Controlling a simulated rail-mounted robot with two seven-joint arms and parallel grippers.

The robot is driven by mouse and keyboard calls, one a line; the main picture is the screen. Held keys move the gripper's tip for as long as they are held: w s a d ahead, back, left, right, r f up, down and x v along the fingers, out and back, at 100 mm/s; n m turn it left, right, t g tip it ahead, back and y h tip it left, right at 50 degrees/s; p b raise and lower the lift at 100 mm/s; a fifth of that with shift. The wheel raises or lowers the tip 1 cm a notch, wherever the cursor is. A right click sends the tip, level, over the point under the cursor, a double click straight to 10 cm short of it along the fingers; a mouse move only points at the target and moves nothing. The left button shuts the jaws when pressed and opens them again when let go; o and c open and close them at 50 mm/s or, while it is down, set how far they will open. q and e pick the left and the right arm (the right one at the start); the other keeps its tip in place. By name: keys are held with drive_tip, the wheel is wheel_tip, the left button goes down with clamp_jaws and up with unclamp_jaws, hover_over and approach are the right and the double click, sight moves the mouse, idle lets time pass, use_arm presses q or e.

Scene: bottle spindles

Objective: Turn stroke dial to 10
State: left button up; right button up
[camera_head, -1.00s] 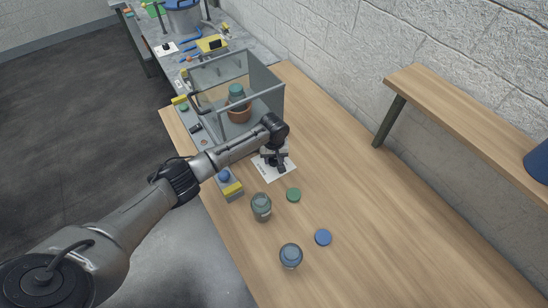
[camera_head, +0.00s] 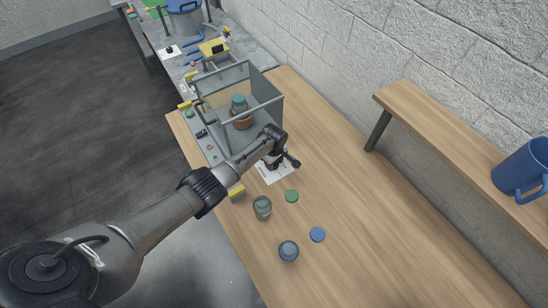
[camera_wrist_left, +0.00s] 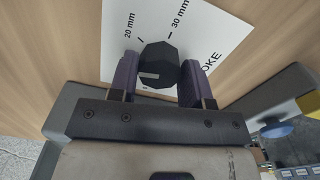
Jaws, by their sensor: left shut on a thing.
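The stroke dial (camera_wrist_left: 158,66) is a dark, many-sided knob with a pale mark on its near side. It stands on a white card (camera_wrist_left: 215,35) printed "20 mm", "30 mm" and part of "STROKE"; the 10 mark is not visible. My left gripper (camera_wrist_left: 155,75) is shut on the dial, one purple finger on each side. In the head view my left gripper (camera_head: 277,162) is over the white card (camera_head: 273,174) and hides the dial. My right gripper is not in view.
A clear-walled box (camera_head: 262,92) with a green bottle stands just beyond the card. Two jars (camera_head: 262,208) (camera_head: 288,251), a green lid (camera_head: 291,196) and a blue lid (camera_head: 317,235) lie nearer. A shelf (camera_head: 450,135) with a blue mug (camera_head: 522,172) is at right. The table's right side is clear.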

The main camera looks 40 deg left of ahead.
use_arm(q)
drive_tip(key=n+p, duration=0.1)
drive_tip(key=n, duration=0.1)
drive_tip(key=shift+r+n, duration=0.1)
drive_tip(key=shift+n, duration=0.2)
drive_tip(key=shift+n+p, duration=0.3)
drive_tip(key=shift+n, duration=0.2)
drive_tip(key=o, duration=0.9)
drive_tip(key=shift+r+p, duration=0.4)
drive_tip(key=shift+r, duration=0.1)
drive_tip(key=shift+r+p, duration=1.85)
drive_tip(key=shift+r, duration=4.5)
